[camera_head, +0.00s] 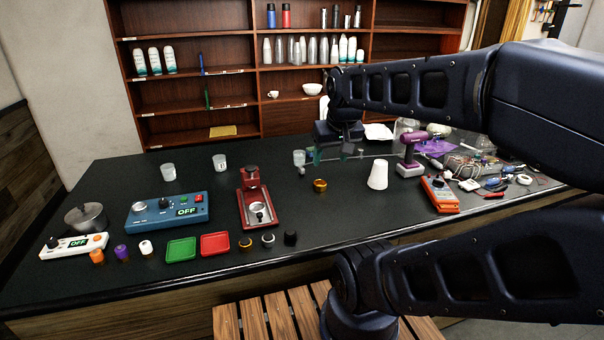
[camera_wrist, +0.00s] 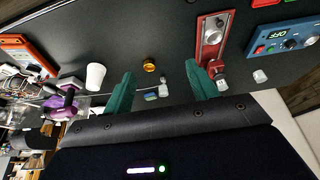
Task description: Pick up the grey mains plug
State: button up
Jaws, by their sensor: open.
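My gripper (camera_head: 335,153) is open, with green fingers pointing down above the back middle of the dark counter. In the wrist view its fingers (camera_wrist: 159,76) stand apart with nothing held between them. A small grey piece (camera_head: 302,171), which looks like the grey mains plug, lies in front of a clear glass (camera_head: 299,158), a little left of my gripper. In the wrist view this small grey piece (camera_wrist: 163,79) shows in the gap between the fingers, farther off on the counter. Its exact shape is too small to tell.
A red press (camera_head: 256,207) and blue control box (camera_head: 167,210) are to the left. A purple drill (camera_head: 410,155), orange meter (camera_head: 440,195) and clutter fill the right.

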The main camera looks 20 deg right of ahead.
jog(key=m+g+h, duration=0.2)
jog(key=m+g, duration=0.2)
jog(key=m, duration=1.2)
send_over(302, 167)
jog(key=a, duration=0.2)
notch_tip(302, 167, down, 15)
jog(key=f, duration=0.3)
jog(key=d+f, duration=0.1)
jog(key=f, duration=0.6)
jog(key=shift+s+d, duration=0.2)
jog(key=shift+d, duration=0.05)
jog(key=c, duration=1.1)
